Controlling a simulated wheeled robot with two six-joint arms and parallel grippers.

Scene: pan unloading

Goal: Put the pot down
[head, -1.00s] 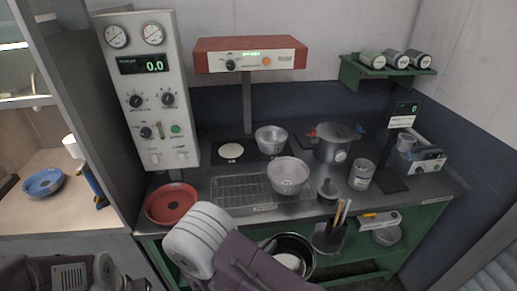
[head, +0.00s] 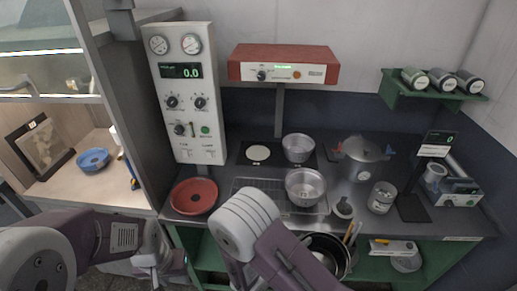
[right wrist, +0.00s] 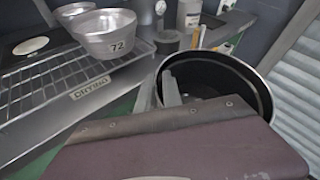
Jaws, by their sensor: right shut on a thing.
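The pot is a dark, round, black-inside pot (head: 341,268), in front of the bench's front edge in the head view and partly hidden by my right arm. In the right wrist view the pot (right wrist: 240,88) sits just beyond my right gripper (right wrist: 172,88), which is shut on its near left rim. In the head view my right gripper's fingers are hidden behind its arm. My left gripper (head: 160,264) is at the lower left, away from the pot; its finger gap is unclear.
On the bench, a metal bowl (head: 305,186) marked 72 stands on a wire rack (head: 262,188). A red dish (head: 194,196) is left of it, a lidded pot (head: 362,160) and a canister (head: 381,198) right. A green lower shelf (head: 210,254) is under the bench.

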